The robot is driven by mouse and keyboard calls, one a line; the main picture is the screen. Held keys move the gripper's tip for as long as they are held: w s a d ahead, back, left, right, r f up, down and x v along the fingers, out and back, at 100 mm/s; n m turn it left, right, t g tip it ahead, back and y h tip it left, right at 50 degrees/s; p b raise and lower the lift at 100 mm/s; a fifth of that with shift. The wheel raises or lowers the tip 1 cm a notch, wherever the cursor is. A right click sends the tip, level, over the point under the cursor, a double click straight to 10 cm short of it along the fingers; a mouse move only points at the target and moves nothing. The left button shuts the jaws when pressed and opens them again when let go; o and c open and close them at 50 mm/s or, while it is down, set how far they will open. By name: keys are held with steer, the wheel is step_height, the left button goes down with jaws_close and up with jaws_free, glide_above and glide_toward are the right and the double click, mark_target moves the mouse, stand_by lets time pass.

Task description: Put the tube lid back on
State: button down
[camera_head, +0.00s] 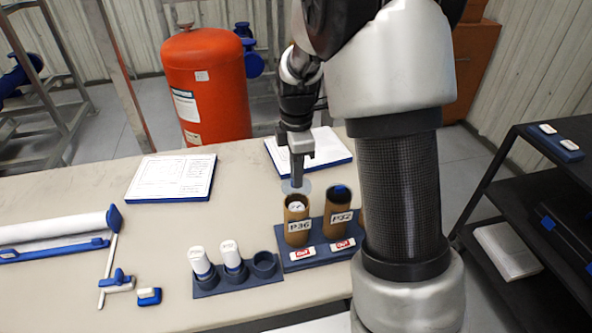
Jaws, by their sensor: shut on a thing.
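A brown tube labelled P36 (297,227) stands upright in a dark blue holder (301,263), its top open with a white item showing inside. A second brown tube labelled P32 (340,217) stands to its right, with a dark blue top or interior. My gripper (297,178) points down, shut on a pale, translucent round lid (288,187). The lid is just above and slightly behind the mouth of the P36 tube, and appears apart from it. The fingertips are small and partly merge with the lid.
A dark rack (240,281) left of the holder has two white-and-blue items and one empty socket. Two sheets on blue boards (172,178) lie at the back. A white roll (55,227) lies at left. Bare bench lies left of centre.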

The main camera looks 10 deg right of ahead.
steer(key=shift+f+b, duration=1.6)
steer(key=shift+f, duration=1)
steer(key=shift+f, duration=0.15)
steer(key=c, duration=1.3)
jaws_free()
steer(key=shift+r+p, duration=2.5)
steer(key=shift+r, duration=1.05)
